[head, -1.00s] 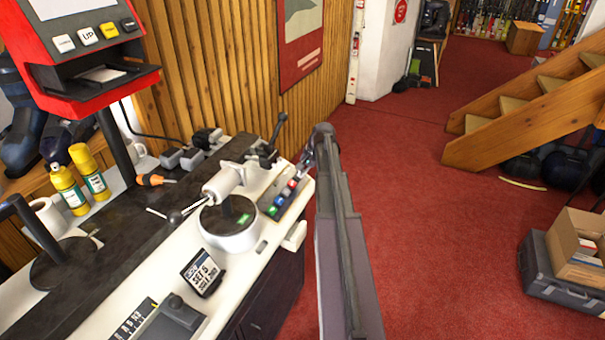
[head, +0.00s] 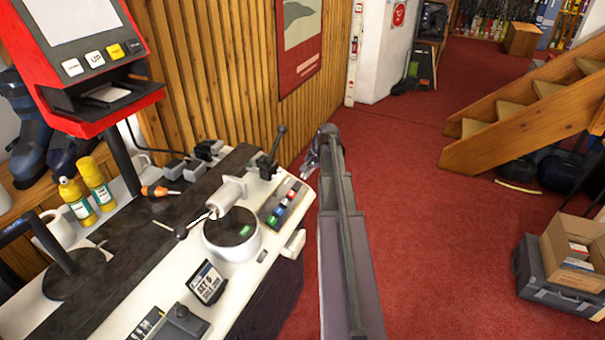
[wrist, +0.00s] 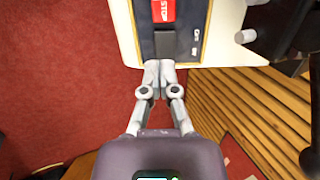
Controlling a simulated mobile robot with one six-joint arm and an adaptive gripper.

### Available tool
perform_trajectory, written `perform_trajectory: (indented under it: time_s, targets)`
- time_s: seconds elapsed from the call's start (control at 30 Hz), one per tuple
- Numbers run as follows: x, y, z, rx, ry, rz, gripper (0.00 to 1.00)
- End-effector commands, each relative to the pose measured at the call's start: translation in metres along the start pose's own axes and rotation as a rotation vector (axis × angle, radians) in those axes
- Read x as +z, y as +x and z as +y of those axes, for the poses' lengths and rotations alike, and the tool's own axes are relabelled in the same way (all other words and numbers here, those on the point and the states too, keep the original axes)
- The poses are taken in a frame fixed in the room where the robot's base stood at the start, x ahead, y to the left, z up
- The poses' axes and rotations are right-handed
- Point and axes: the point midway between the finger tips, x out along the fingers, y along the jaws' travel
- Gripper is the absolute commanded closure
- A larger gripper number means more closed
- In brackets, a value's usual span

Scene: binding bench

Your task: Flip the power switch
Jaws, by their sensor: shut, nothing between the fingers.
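A dark control panel (head: 284,205) with a row of coloured buttons sits on the right edge of the white bench machine in the head view. In the wrist view, the panel's end (wrist: 183,52) shows a red STOP button (wrist: 163,10) and a dark grey block (wrist: 165,43), which looks like the switch; its position cannot be told. My gripper (wrist: 158,66) is shut and empty, its fingertips close below the block in the picture; whether they touch is unclear. In the head view my gripper (head: 307,167) is small and partly hidden by my arm, just beyond the panel's far end.
A black lever (head: 279,142) stands near the panel, and a white cylinder (head: 231,236) sits in front of it. A red payment terminal (head: 88,60) rises at the left. The wood-slat wall (head: 215,70) is behind the bench. Red carpet (head: 430,200) lies open to the right.

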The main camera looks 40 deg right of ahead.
Motion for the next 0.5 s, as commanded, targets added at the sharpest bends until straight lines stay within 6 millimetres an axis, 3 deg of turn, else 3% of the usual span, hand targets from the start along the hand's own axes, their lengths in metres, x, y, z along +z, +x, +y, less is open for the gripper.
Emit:
perform_trajectory:
  time_s: [0.5]
  targets:
    - [0.013,-0.05,-0.002,0.0,0.0,0.0,1.0]
